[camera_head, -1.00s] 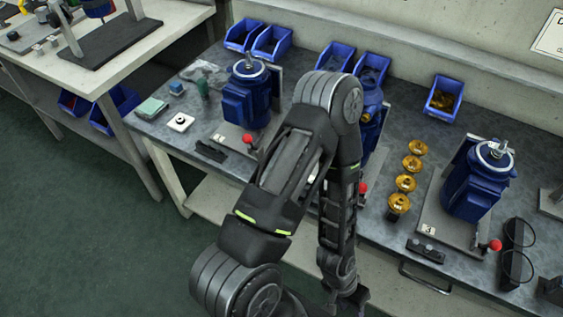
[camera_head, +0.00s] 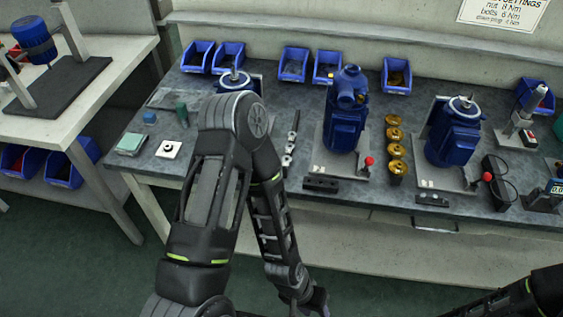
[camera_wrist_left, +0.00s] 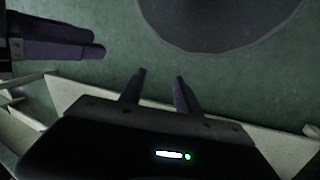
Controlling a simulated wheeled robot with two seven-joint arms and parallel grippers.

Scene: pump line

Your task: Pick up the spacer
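I cannot tell for sure which part is the spacer. Small silver parts (camera_head: 289,148) stand in a line on the workbench (camera_head: 330,198), just right of my left arm. Several brass-coloured round parts (camera_head: 395,150) stand in a row between two blue pumps. My left gripper (camera_wrist_left: 160,75) is low in front of the bench in the head view, away from these parts. In the left wrist view its fingers are apart with nothing between them, over the green floor. Another gripper's two dark fingers (camera_wrist_left: 103,43), probably my right one's, show at upper left; their opening is unclear.
Blue pumps (camera_head: 345,125) (camera_head: 455,132) stand on plates with red-knobbed levers. Blue bins (camera_head: 293,64) line the back. A side table (camera_head: 95,90) stands at left. Open green floor (camera_head: 80,270) lies in front. My left arm hides part of the bench.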

